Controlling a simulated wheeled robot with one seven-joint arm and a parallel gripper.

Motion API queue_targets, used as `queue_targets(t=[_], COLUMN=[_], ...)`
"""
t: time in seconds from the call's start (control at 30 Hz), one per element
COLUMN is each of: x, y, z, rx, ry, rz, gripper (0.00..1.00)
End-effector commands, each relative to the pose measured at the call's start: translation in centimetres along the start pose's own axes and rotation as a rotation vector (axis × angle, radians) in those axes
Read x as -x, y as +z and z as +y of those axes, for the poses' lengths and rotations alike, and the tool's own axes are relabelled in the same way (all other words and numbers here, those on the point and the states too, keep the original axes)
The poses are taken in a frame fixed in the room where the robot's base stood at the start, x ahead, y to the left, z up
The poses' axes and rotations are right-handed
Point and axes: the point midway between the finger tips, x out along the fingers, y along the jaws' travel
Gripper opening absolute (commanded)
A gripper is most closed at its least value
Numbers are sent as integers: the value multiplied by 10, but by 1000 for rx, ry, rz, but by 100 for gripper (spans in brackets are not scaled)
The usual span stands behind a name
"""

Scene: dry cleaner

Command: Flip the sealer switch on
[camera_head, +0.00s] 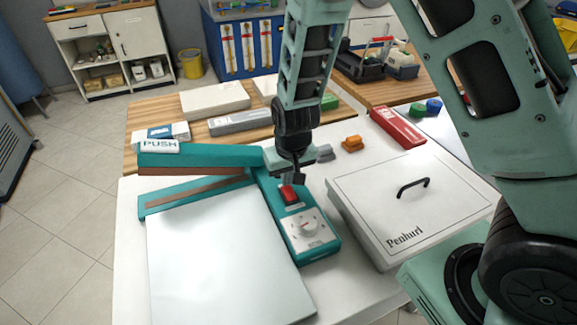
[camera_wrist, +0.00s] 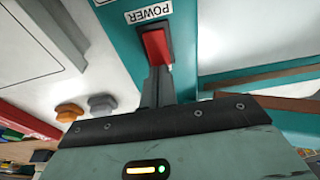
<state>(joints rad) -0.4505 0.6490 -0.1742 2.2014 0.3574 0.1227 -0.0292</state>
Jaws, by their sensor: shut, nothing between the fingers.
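The switch also shows in the wrist view (camera_wrist: 156,48), below the word POWER. My gripper (camera_head: 297,181) is shut and empty, pointing down at the far end of the switch. In the wrist view the closed fingertips (camera_wrist: 160,72) are right at the switch's edge; I cannot tell whether they touch it. The switch's tilt is unclear.
A white lidded box (camera_head: 365,215) marked Penluri stands right of the sealer. A grey plate (camera_head: 220,260) lies in front of the raised arm. An orange knob-like piece (camera_head: 352,143) and a red case (camera_head: 397,127) lie behind the box.

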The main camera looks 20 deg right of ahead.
Motion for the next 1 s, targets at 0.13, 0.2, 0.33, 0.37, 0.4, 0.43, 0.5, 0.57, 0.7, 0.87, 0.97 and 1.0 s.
queue_targets(t=[0.13,0.2,0.33,0.37,0.4,0.43,0.5,0.57,0.7,0.87,0.97,1.0], x=[-6,-6,-6,-6,-6,-6,-6,-8,-12,-12,-10,-10], y=[0,0,0,0,0,0,0,-2,-2,-1,0,2], z=[0,0,0,0,0,0,0,0,-1,-1,-1,0], rx=[0,0,1,1,1,1,0,0,1,1,1,1], ry=[0,0,0,0,0,0,0,0,-1,-1,-1,-1], rz=[-1,-1,-1,-1,-1,-1,-10,-33,-62,-62,-62,-63], gripper=[0,0,0,0,0,0,0,0,0,0,0,0])
